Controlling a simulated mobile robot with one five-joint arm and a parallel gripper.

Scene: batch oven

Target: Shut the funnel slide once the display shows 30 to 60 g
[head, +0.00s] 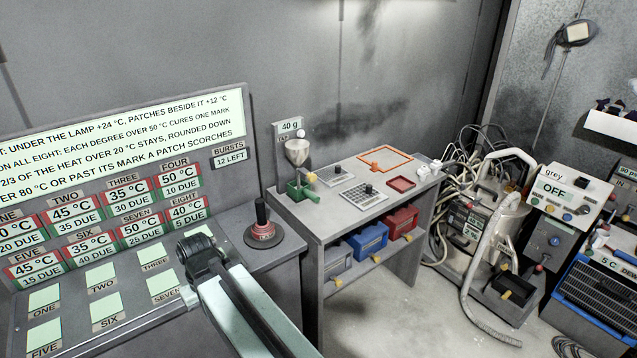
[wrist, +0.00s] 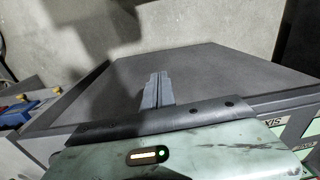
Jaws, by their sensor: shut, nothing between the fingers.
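The funnel (head: 297,152) stands at the back left corner of the grey bench, above a small green container (head: 300,190). A yellow knob (head: 311,177) sits at the funnel's lower right; I cannot tell the slide's position for sure. The display (head: 289,126) behind the funnel reads 40 g. My gripper (wrist: 157,90) shows in the wrist view, fingers together and empty, over a plain dark grey surface. In the head view my arm shows at the bottom centre, apart from the funnel, and the fingertips cannot be made out. The funnel is not seen in the wrist view.
The bench (head: 340,222) holds keypad-like plates and a red tray (head: 401,184), with blue (head: 368,240) and red (head: 401,222) bins below. A joystick (head: 262,225) stands left of it. A panel of temperature readouts (head: 120,190) fills the left. Hoses and machines crowd the right.

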